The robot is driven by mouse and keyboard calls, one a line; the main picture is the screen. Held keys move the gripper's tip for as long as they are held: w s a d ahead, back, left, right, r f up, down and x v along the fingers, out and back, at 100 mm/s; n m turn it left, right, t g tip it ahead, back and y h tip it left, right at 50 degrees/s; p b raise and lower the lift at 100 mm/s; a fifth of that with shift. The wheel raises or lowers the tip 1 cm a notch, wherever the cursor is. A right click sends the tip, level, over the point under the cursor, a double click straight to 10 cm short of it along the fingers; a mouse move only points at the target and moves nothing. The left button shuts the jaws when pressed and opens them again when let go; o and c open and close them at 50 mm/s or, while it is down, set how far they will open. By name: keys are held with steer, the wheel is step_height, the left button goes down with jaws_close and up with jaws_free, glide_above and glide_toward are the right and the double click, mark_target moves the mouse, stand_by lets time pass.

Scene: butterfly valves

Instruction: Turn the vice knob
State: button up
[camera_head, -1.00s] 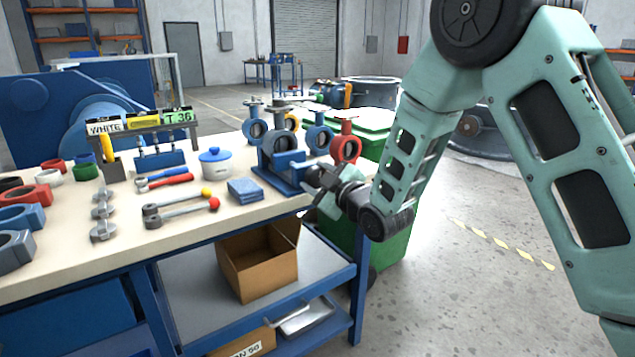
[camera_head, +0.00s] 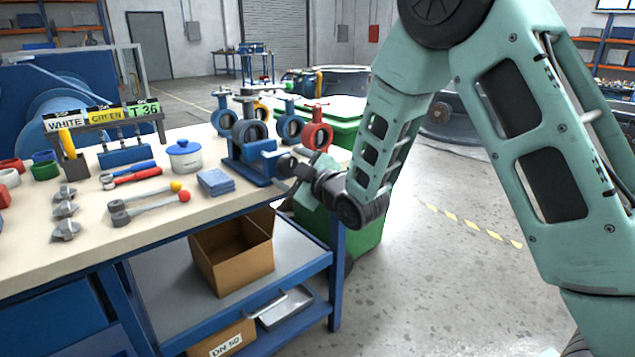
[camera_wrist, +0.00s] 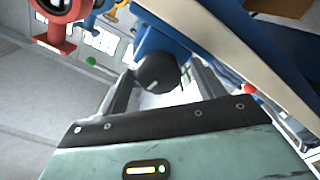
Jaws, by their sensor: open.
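The blue vice (camera_head: 252,163) stands at the right end of the workbench; it also shows in the wrist view (camera_wrist: 160,32). Its dark round knob (camera_wrist: 158,73) lies between my two fingers in the wrist view. My gripper (camera_wrist: 160,88) is open, with one finger on each side of the knob; I cannot tell whether either finger touches it. In the head view, my gripper (camera_head: 298,172) is at the vice's right side, by the bench corner, and partly hides the knob end.
Red (camera_head: 315,133), blue (camera_head: 290,125) and other butterfly valves stand behind the vice. A green bin (camera_head: 372,236) stands below my arm. Floor to the right is clear.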

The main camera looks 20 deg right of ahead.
steer(key=b+v, duration=0.9)
steer(key=v, duration=0.2)
steer(key=shift+f, duration=0.25)
steer(key=shift+b, duration=0.8)
steer(key=shift+r+b+v, duration=0.15)
steer(key=shift+b+v, duration=1.2)
steer(key=shift+b, duration=0.4)
steer(key=shift+r+b+v, duration=0.15)
steer(key=shift+b+v, duration=1.2)
steer(key=shift+b, duration=0.4)
